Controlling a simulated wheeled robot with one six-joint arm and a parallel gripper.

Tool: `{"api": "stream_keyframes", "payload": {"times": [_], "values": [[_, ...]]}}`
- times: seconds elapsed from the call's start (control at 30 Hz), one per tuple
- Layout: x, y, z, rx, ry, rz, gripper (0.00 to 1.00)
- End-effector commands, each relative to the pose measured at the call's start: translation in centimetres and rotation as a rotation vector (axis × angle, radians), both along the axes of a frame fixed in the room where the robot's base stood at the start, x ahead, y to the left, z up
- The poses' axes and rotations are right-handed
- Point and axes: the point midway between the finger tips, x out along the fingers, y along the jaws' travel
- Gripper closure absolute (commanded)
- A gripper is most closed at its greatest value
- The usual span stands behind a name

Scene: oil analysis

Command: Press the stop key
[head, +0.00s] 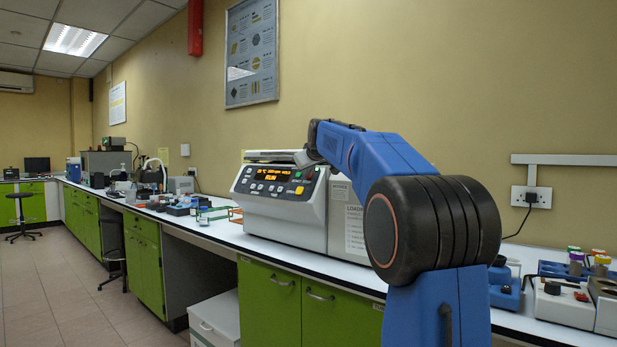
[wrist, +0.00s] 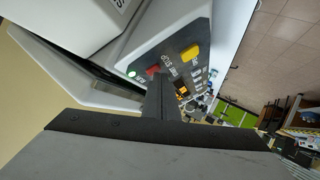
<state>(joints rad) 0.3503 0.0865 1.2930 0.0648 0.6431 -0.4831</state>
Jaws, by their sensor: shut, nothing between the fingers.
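A white benchtop machine (head: 285,215) has a dark sloping control panel (head: 272,188) with a lit display reading RUN. In the wrist view a red key (wrist: 153,70) and a yellow key (wrist: 191,52) show on the panel, with small lettering between them that seems to read STOP. A green spot (wrist: 131,74) lies beside the red key. My gripper (wrist: 156,82) is shut and empty, its tips right by the red key and partly covering it. I cannot tell whether they touch it. In the head view my gripper is at the panel's upper right end, mostly hidden by my arm.
The machine stands on a long white bench (head: 190,222) over green cupboards (head: 270,300). Small bottles and instruments crowd the bench to the left. A blue rack and a small white device (head: 562,306) stand at the right. The floor (head: 70,290) at left is open.

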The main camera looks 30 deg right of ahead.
Motion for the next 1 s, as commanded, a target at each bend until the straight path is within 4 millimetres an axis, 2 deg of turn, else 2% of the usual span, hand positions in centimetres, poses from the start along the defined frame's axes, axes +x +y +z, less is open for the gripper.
{"api": "stream_keyframes", "payload": {"times": [0.33, 0.77, 1.0], "values": [[-0.4, 1.1, 0.7, 0.0, -0.001, 0.001, 1.0], [-0.5, 1.3, 0.9, 0.0, 0.0, 0.0, 1.0], [-0.9, 2.5, 1.7, 0.001, 0.0, 0.001, 1.0]]}}
